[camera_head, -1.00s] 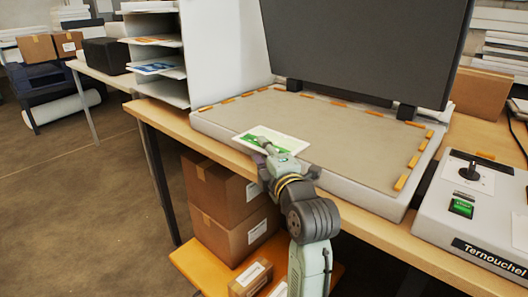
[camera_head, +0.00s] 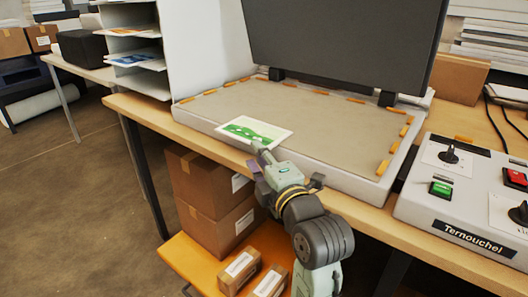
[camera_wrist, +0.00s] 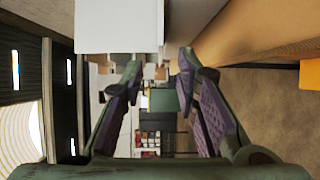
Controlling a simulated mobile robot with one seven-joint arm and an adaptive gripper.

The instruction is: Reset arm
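My gripper (camera_head: 256,166) is at the front edge of the workbench in the head view, just in front of and below a white sheet with a green picture (camera_head: 256,131). The sheet lies flat on the beige bed (camera_head: 310,118) of the press, near its front left edge. In the wrist view my gripper (camera_wrist: 158,82) has its two fingers spread apart, with nothing between them. The fingertips are partly hidden behind the arm in the head view.
The dark raised lid (camera_head: 345,45) stands behind the bed. A control box (camera_head: 470,200) with knobs and buttons is at the right. A white shelf rack (camera_head: 155,85) stands at the left. Cardboard boxes (camera_head: 205,188) and an orange shelf (camera_head: 185,262) are below the bench.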

